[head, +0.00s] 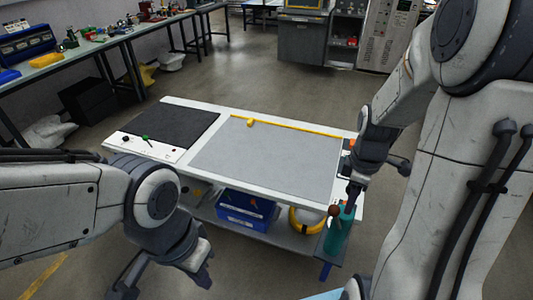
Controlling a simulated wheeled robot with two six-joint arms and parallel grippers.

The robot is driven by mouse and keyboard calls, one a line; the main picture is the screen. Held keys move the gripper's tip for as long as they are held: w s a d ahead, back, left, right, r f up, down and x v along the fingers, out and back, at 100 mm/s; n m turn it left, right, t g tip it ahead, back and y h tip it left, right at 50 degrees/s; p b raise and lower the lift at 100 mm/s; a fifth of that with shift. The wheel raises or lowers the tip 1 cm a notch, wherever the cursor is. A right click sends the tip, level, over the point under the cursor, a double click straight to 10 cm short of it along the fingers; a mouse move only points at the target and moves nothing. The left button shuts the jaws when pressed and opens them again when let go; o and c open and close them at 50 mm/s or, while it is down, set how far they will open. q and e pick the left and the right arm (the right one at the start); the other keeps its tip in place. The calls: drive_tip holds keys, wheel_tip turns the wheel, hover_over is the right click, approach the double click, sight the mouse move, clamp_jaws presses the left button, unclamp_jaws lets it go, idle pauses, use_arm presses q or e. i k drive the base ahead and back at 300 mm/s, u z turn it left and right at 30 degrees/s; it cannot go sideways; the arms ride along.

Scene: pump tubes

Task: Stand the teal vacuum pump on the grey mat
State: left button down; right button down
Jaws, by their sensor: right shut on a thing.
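The teal vacuum pump (337,238) is upright at the front right corner of the white table, low against its edge, with a brown knob near its top. My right gripper (352,200) is shut on the top of the pump, which partly hides behind the fingers. The grey mat (265,155) lies flat and bare on the table, to the left of and behind the pump. My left gripper (163,283) is open and empty in front of the table's left part, apart from everything.
A black mat (170,130) and a white panel with a green knob (146,138) lie left of the grey mat. A yellow strip with a yellow knob (250,123) runs along its back. A blue bin (245,210) and a yellow hose (305,226) are on the shelf below.

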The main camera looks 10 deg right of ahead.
sight(278, 159)
drive_tip(key=i, duration=1.35)
